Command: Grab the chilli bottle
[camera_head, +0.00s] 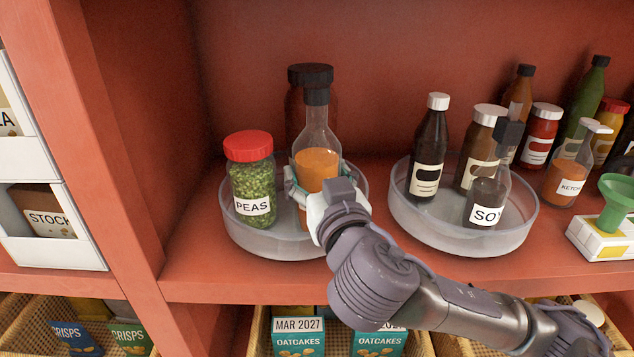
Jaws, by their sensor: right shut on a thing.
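The bottle with orange contents (316,160) and a black cap stands upright on the left round clear tray (238,236). Its label is hidden, so I cannot read whether it is the chilli bottle. My right gripper (308,193) reaches in from the right and is shut on this bottle around its lower body. A jar of peas (250,182) with a red lid stands just left of it. A dark jar (296,112) with a black lid stands behind it. My left gripper does not show.
The right round tray (470,241) holds a soy bottle (487,190) and dark bottles. More bottles crowd the back right, near a green funnel (615,200) on a white and yellow box. An upright shelf wall (130,130) stands at left. Baskets sit below.

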